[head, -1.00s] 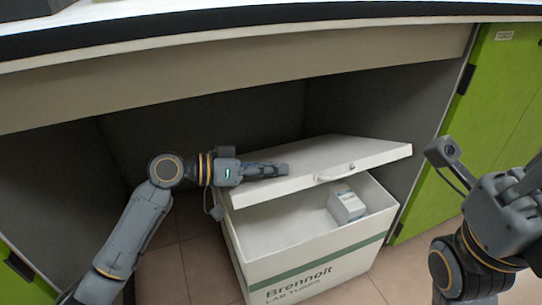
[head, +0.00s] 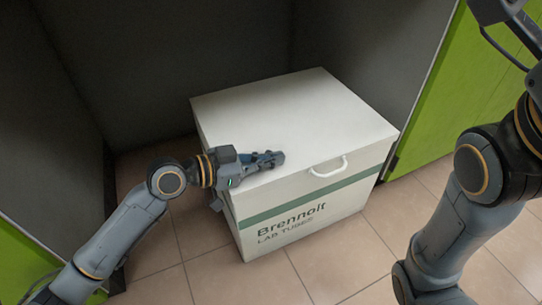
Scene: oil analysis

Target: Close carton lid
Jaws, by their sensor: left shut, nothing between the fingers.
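The white carton (head: 335,204) with a green band and "Brennoit LAB TUBES" lettering stands on the floor in the bay. Its lid (head: 290,108) lies flat over the top, down on the walls, with a white handle (head: 328,168) at the front edge. The inside of the carton is hidden. My left gripper (head: 277,158) is shut and empty, with its fingers lying on or just above the lid near its front left edge; exact contact is hard to tell. Of my right arm, the links show at the right; its fingertips are out of frame.
Dark grey bay walls (head: 180,50) stand behind and at the left of the carton. A green cabinet door (head: 437,110) is at the right. The tiled floor (head: 340,265) in front of the carton is clear.

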